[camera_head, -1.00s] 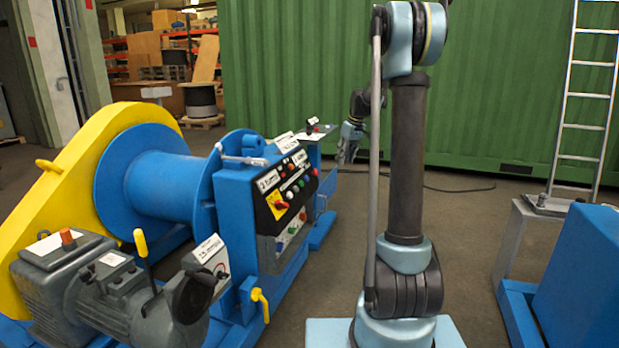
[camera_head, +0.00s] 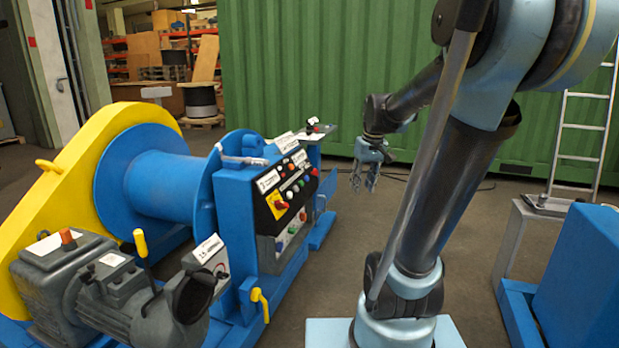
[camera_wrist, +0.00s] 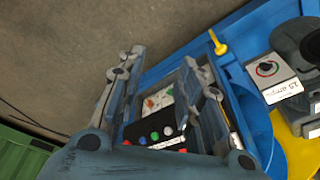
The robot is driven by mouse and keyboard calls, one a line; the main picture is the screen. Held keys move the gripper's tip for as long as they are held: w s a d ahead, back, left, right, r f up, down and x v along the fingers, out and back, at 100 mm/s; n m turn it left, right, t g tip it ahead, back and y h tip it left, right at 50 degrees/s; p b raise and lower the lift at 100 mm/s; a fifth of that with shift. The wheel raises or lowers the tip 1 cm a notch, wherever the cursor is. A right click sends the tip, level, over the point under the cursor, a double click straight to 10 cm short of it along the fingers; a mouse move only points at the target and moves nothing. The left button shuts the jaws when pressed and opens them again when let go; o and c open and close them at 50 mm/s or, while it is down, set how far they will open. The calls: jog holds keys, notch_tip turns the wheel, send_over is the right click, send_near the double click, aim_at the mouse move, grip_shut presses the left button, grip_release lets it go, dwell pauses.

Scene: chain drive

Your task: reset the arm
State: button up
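My gripper (camera_head: 364,183) hangs in the air to the right of the blue control cabinet, pointing down, with nothing visible between its fingers. In the wrist view my gripper (camera_wrist: 160,75) shows two fingers spread apart, with a gap between them. Through that gap I see the panel of coloured buttons (camera_wrist: 160,128). In the head view the control panel (camera_head: 288,190) carries a red-and-yellow switch and several buttons. My arm leans toward the camera, with its elbow at the upper right.
The blue winch drum (camera_head: 160,185) with its yellow guard (camera_head: 75,165) and grey motor (camera_head: 110,290) stands at left. A green container (camera_head: 300,70) closes off the back. A ladder (camera_head: 585,130) and blue block (camera_head: 585,275) are at right.

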jog(key=s+d+f+m, duration=0.1)
jog(key=s+f, duration=0.5)
jog(key=s, duration=0.4)
jog(key=s+d+f+m+h, duration=0.1)
jog(key=s+f+m, duration=0.1)
jog(key=s+f, duration=0.5)
jog(key=s, duration=0.2)
jog(key=shift+s, duration=0.4)
jog(key=shift+w, duration=0.1)
jog(key=shift+w+f, duration=0.15)
jog(key=shift+w, duration=0.15)
dwell(0.7)
jog(key=shift+a, duration=0.1)
dwell(0.3)
